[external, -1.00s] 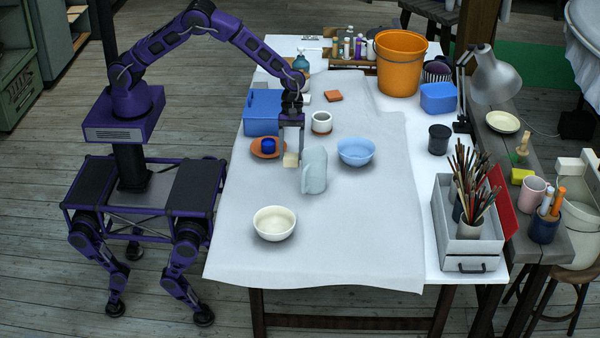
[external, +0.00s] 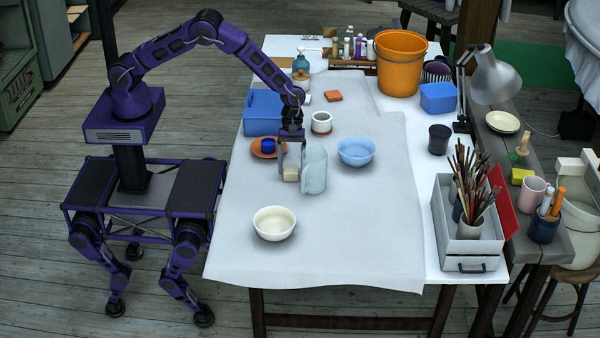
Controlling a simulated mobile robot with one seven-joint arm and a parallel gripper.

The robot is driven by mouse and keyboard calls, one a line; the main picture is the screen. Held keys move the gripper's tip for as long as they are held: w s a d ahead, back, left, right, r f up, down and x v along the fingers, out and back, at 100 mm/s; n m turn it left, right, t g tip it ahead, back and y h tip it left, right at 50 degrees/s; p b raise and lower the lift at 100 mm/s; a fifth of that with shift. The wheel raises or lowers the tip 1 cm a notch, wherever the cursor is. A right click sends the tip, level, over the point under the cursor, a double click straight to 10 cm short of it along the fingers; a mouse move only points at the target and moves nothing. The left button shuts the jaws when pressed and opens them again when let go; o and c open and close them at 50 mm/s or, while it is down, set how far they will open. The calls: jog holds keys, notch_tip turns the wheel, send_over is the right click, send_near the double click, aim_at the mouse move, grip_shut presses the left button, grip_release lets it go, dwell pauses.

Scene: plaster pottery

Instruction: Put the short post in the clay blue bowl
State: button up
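The short post looks like a small beige block (external: 290,175) held between the two fingers of my gripper (external: 291,171). The gripper points down, just left of a tall pale blue-grey vessel (external: 315,172), and its right finger is very near that vessel. Whether they touch, and whether the block touches the table, I cannot tell. The clay blue bowl (external: 357,153) stands upright on the cloth to the right, beyond the tall vessel, and appears empty.
A cream bowl (external: 274,223) stands nearer the camera on the cloth-covered table (external: 350,240). The front right cloth is clear.

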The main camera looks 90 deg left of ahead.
jog(key=shift+r, duration=0.1)
jog(key=v, duration=1.1)
jog(key=shift+p, duration=0.35)
jog(key=shift+o, duration=0.5)
jog(key=shift+a+r, duration=0.15)
jog(key=shift+r, duration=0.45)
